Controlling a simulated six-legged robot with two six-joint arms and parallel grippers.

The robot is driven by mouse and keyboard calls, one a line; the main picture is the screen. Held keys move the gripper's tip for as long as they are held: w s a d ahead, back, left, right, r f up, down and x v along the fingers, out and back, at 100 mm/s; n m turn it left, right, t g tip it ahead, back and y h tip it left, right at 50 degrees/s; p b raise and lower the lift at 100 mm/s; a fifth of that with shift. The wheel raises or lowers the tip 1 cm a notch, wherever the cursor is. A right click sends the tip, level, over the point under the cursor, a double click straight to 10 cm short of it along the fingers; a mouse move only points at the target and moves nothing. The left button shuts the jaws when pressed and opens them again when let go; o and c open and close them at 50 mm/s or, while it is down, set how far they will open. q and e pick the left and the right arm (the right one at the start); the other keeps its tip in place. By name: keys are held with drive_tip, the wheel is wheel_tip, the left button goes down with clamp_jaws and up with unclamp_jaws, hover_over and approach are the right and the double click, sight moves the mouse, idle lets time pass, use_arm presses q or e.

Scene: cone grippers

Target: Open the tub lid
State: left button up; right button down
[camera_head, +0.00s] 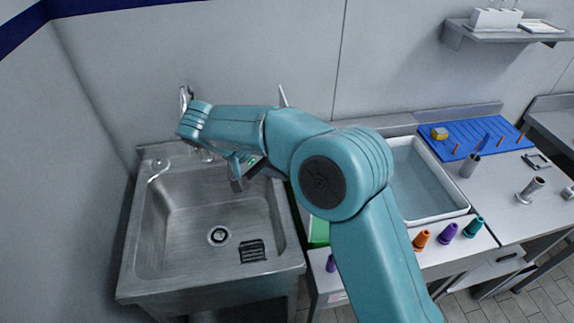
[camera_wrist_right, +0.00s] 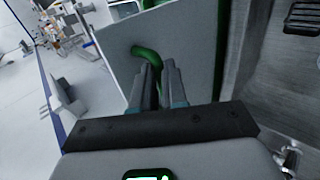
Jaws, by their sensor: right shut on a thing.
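My right arm reaches across the head view, with its gripper (camera_head: 246,176) low beside the sink's right edge. In the right wrist view the gripper (camera_wrist_right: 160,68) is shut on a curved green handle (camera_wrist_right: 143,50). The handle is on a flat grey panel (camera_wrist_right: 185,50) that looks like the tub lid. In the head view a pale pointed edge (camera_head: 283,96) sticks up behind my arm and may be this panel. A green tub (camera_head: 318,232) shows partly below my arm; the arm hides most of it. My left gripper is not in view.
A steel sink (camera_head: 152,235) stands at the left, with a wall behind. Right of my arm are a white-rimmed basin (camera_head: 440,218), orange (camera_head: 421,241), purple (camera_head: 447,233) and teal (camera_head: 473,227) cones, and a blue mat (camera_head: 480,133). Another purple cone (camera_head: 331,263) stands near the tub.

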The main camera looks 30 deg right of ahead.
drive_tip(key=shift+s+f, duration=0.1)
drive_tip(key=shift+f, duration=0.45)
drive_tip(key=c, duration=1.2)
unclamp_jaws()
drive_tip(key=shift+o, duration=0.2)
drive_tip(key=v, duration=0.7)
drive_tip(key=shift+w+r, duration=0.15)
drive_tip(key=shift+w, duration=0.2)
drive_tip(key=shift+d, duration=0.1)
